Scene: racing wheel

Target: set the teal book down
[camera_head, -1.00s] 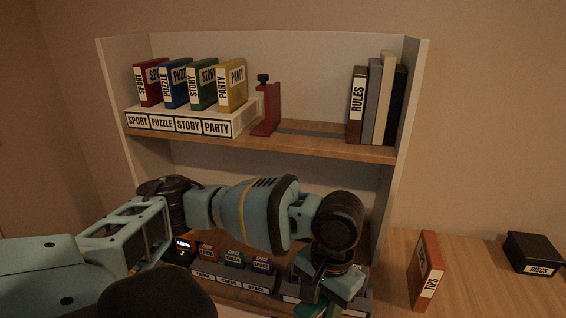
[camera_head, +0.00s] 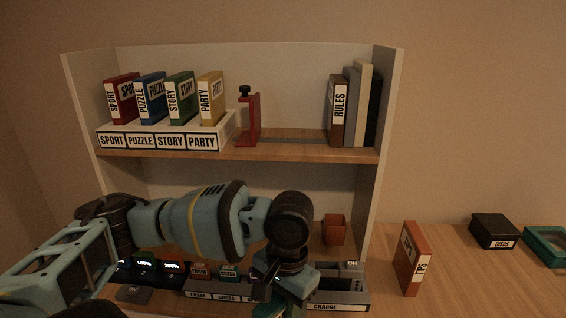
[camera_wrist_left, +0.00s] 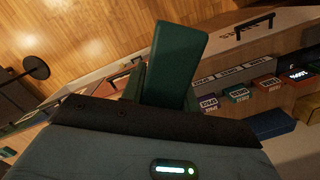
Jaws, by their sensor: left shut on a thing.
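The teal book (camera_wrist_left: 175,62) stands out from my left gripper in the left wrist view, a dark green-teal slab between the fingers. My left gripper (camera_head: 284,283) is shut on it. In the head view the gripper is low in front of the shelf's lower level, and only a small teal part of the book (camera_head: 268,309) shows at the bottom edge. The rest is hidden by my gripper or cut off. I cannot tell whether the book touches a surface. My right gripper is not in view.
The upper shelf (camera_head: 290,147) holds labelled boxes, a red clamp (camera_head: 250,118) and upright books. Small cartridges and a grey charge dock (camera_head: 340,297) stand below, near my gripper. An orange book (camera_head: 412,259), a black box (camera_head: 493,231) and a teal tray (camera_head: 546,262) stand on the right.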

